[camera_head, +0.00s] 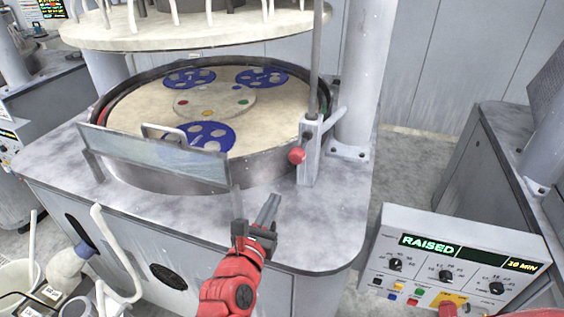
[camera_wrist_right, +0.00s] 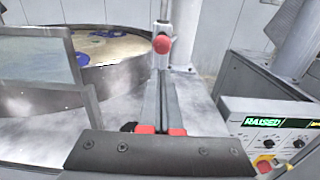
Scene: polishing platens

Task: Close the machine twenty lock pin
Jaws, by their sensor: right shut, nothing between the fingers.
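The lock pin has a red knob (camera_head: 297,155) on a grey upright bracket (camera_head: 312,150) at the right rim of the round platen. In the right wrist view the red knob (camera_wrist_right: 161,44) is straight ahead, just above and beyond the fingertips. My right gripper (camera_head: 268,208) is shut and empty, in front of and below the knob and apart from it. In the right wrist view its fingers (camera_wrist_right: 161,95) lie together, pointing at the bracket. My left gripper is not in view.
The platen (camera_head: 130,112) holds blue carriers (camera_head: 200,136). A clear splash guard (camera_head: 150,155) stands at its front rim, left of my right gripper. A control panel (camera_head: 455,262) reading RAISED stands at the right. The raised upper plate (camera_head: 190,35) hangs above.

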